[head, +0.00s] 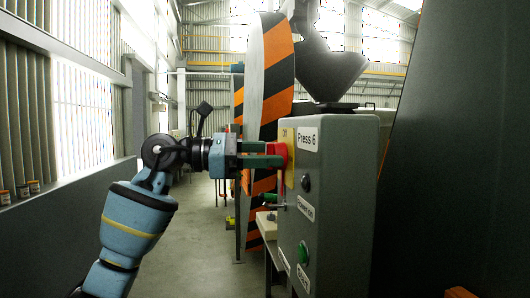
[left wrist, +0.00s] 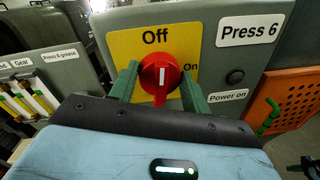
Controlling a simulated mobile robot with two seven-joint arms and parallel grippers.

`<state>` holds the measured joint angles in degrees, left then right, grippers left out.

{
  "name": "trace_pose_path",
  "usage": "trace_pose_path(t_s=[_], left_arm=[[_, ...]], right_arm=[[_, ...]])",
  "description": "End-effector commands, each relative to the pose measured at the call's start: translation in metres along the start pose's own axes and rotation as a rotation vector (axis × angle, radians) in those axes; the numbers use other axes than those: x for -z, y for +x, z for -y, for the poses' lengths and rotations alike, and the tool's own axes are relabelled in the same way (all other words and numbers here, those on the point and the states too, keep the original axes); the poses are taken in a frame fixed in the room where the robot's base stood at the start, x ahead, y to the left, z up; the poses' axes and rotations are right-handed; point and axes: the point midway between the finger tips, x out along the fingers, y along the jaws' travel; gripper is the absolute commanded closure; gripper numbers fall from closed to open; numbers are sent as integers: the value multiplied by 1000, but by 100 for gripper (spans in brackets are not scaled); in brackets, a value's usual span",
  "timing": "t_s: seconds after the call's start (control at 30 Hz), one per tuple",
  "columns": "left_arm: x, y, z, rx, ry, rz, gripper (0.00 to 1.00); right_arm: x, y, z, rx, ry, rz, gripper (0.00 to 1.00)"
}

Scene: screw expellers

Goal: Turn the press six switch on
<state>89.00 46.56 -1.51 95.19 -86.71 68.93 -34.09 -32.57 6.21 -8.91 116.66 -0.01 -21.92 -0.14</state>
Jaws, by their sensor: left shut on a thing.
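The press six switch is a red rotary knob (head: 281,152) on a yellow plate on the side of the grey Press 6 box (head: 340,175). In the left wrist view the knob (left wrist: 160,77) shows its white mark upright, toward the word "Off" above. "On" is printed to its right. My left gripper (head: 279,155) comes in from the left and is shut on the knob, with one green finger on each side. The fingers also show in the left wrist view (left wrist: 160,85). My right gripper is in neither view.
A dark button (left wrist: 235,76) and a "Power on" label sit right of the switch. A green button (head: 303,253) is low on the box. An orange-and-black striped wheel (head: 275,85) stands behind my gripper. The floor aisle (head: 200,230) is clear.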

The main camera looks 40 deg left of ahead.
Motion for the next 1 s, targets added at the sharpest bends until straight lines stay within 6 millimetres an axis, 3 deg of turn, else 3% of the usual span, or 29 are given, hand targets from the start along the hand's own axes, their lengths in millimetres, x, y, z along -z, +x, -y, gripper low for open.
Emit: trace_pose_path(t_s=[1.0], left_arm=[[0, 0, 5, 16, 940, -77, 76]], right_arm=[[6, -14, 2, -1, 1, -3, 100]])
